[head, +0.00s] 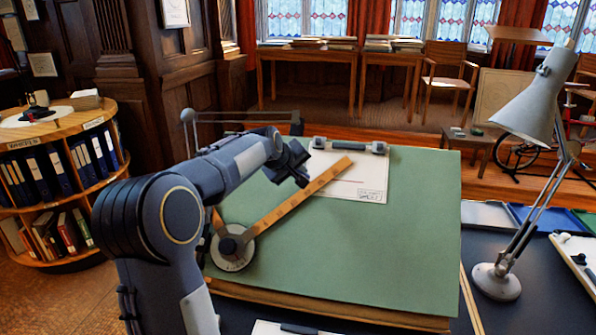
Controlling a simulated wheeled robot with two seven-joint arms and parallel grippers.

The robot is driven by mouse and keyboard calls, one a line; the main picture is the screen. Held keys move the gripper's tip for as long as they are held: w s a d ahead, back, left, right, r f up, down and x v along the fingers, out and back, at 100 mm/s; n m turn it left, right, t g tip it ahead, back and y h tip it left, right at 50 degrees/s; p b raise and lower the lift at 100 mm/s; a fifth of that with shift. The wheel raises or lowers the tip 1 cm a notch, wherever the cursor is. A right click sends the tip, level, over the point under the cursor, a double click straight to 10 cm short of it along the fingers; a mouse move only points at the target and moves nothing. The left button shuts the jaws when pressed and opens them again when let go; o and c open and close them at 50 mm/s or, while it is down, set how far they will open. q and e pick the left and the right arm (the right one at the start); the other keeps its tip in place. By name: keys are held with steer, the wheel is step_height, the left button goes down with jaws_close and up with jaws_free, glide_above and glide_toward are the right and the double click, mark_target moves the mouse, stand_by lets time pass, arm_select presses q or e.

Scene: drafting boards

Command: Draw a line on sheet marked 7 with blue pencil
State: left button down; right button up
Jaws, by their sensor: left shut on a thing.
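A white sheet (316,164) lies clipped on the green drafting board (400,250). It has a small title block at its lower right, too small to read for a number. A short faint reddish line shows on the sheet. My left gripper (303,178) is over the sheet's left part, close to the wooden ruler (292,202). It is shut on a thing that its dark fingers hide. I cannot make out a blue pencil. My right gripper is not in view.
The ruler's round head (232,248) sits at the board's left. A grey lamp (497,282) stands to the right, beside trays (488,214) and another white board (580,262). A round shelf with binders (60,170) is at the left. The board's right half is clear.

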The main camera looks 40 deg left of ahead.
arm_select(q)
steer(key=shift+w+a+f, duration=0.15)
steer(key=shift+w+f, duration=0.1)
steer(key=shift+f, duration=0.05)
stand_by(0.5)
steer(key=shift+w+r, duration=0.1)
steer(key=shift+r, duration=0.05)
steer(key=shift+w+d+p, duration=0.2)
steer(key=shift+w+p, duration=0.05)
steer(key=shift+p, duration=0.2)
steer(key=shift+w+r, duration=0.1)
steer(key=shift+r, duration=0.1)
stand_by(0.3)
steer(key=shift+w+d+r+p, duration=0.15)
steer(key=shift+w+d+p, duration=0.15)
steer(key=shift+p, duration=0.2)
steer(key=shift+w, duration=0.1)
steer(key=shift+w+d+r+p, duration=0.1)
steer(key=shift+w+r+p, duration=0.15)
steer(key=shift+p, duration=0.2)
steer(key=shift+w, duration=0.1)
stand_by(0.4)
steer(key=shift+w+d+r+p, duration=0.15)
steer(key=shift+w+r+p, duration=0.1)
steer(key=shift+p, duration=0.2)
